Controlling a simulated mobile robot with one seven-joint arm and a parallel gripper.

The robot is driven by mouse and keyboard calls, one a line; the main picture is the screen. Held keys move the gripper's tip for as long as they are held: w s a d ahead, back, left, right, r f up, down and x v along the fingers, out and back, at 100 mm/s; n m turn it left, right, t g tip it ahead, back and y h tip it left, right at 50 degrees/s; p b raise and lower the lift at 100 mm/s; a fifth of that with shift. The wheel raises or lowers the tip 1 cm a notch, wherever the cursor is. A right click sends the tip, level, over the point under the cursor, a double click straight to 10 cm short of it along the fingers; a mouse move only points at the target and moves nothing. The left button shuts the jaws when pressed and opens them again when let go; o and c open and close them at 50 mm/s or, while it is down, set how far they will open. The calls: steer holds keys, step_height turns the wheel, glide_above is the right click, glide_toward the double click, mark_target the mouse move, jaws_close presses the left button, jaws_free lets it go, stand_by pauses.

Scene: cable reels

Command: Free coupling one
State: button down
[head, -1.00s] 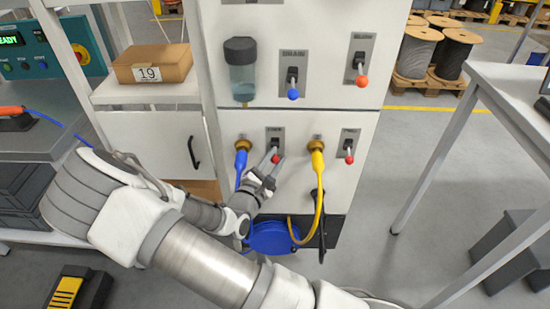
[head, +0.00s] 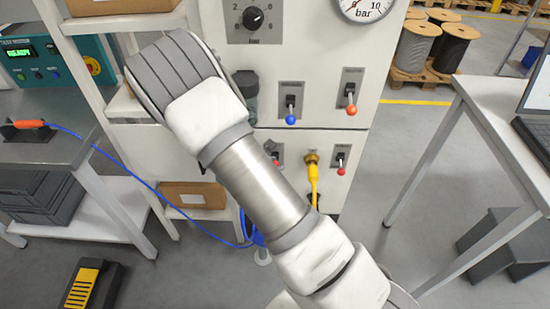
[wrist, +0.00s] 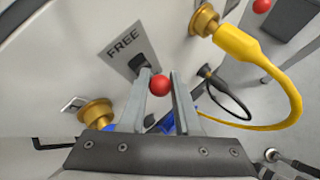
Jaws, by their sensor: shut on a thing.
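The plate marked FREE (wrist: 124,42) is on the white panel, with a red-knobbed lever (wrist: 160,86) in front of its dark slot. My gripper (wrist: 166,76) has its fingers shut on this lever, on either side of the knob. A bit of blue (wrist: 167,128) shows behind the fingers. In the head view my arm hides the gripper and this coupling, while the lever's plate (head: 270,148) partly shows.
A yellow plug (head: 312,175) is in the other brass coupling, with its own red lever (head: 341,170) to the right. A blue hose (head: 150,188) runs from the left bench to the floor. A table (head: 490,105) stands right; clear floor lies between.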

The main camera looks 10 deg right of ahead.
steer(key=shift+w+r+g+p, duration=0.15)
steer(key=shift+r+g+p, duration=0.4)
steer(key=shift+p, duration=0.4)
steer(key=shift+f+g+y+p, duration=0.25)
steer(key=shift+y+p, duration=0.1)
steer(key=shift+y, duration=0.05)
steer(key=c, duration=0.6)
jaws_free()
